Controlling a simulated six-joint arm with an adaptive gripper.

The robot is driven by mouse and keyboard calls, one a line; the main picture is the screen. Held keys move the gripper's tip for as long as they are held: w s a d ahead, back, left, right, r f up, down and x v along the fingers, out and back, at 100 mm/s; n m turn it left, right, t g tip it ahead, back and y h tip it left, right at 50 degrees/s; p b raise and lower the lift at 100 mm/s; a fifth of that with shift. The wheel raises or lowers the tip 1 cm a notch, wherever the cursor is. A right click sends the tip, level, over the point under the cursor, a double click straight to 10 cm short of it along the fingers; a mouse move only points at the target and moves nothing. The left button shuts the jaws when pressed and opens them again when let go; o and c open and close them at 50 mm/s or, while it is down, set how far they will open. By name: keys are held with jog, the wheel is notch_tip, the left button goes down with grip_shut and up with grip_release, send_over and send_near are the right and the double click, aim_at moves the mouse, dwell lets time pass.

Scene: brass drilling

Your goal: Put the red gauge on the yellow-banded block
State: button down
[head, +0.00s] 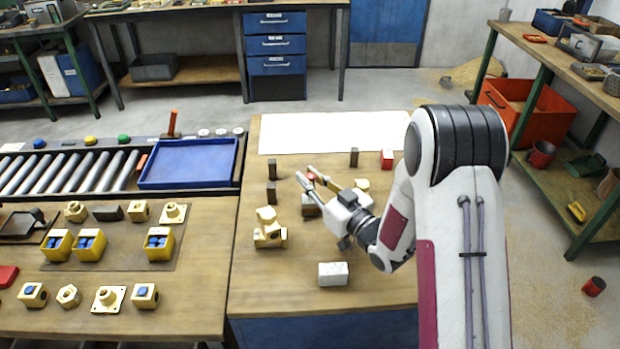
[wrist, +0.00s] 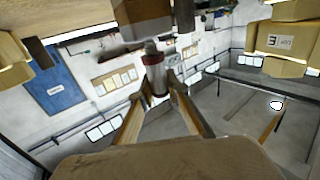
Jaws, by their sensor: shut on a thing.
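The red gauge (wrist: 155,72), a small grey cylinder with a red band, is held between the fingers of my gripper (wrist: 160,98) in the wrist view. In the head view, my gripper (head: 306,181) is over the right-hand table, and a bit of red shows at its fingertips. A brown block (head: 310,206) stands just below the fingers, partly hidden by them. A brown block face (wrist: 145,18) also shows beyond the gauge in the wrist view. No yellow band is clear on any block, so I cannot tell which is the yellow-banded one.
Dark upright blocks (head: 271,192) stand left of my gripper, another (head: 354,157) behind it. A red-and-white block (head: 387,159), a brass fitting (head: 268,231) and a white block (head: 333,274) share the table. A blue tray (head: 188,163) lies left.

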jog(key=shift+f, duration=0.15)
jog(key=c, duration=2)
grip_release()
jog(key=shift+o, duration=0.2)
jog(key=v, duration=1.2)
jog(key=shift+w+r, duration=0.1)
jog(key=shift+r, duration=0.1)
